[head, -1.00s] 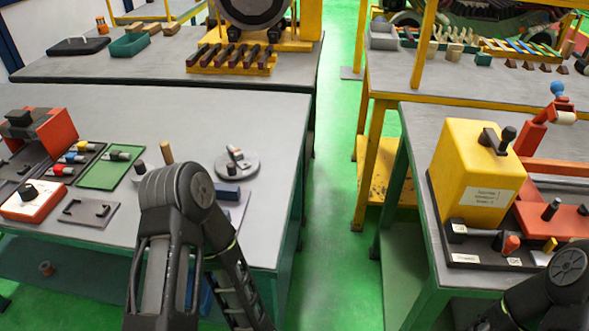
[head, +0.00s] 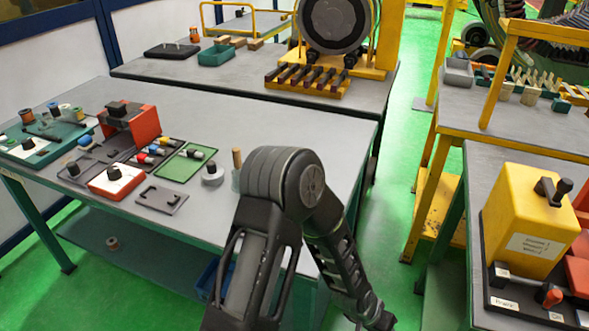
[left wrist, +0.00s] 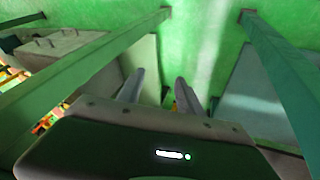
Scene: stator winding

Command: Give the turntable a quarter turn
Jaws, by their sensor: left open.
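No turntable shows clearly now. My left arm stands in front of that table's right part and bends down toward the floor. My left gripper shows in the left wrist view (left wrist: 159,76). Its two fingers are apart with nothing between them, pointing toward green floor and table frames. My right gripper is out of view.
The table holds a red block (head: 130,122), a green tray (head: 183,168), a red-and-white box (head: 117,180) and a dark plate (head: 161,198). A large wheel (head: 335,22) stands on the rear table. A yellow box (head: 530,222) is at right. Green floor (head: 412,170) lies between.

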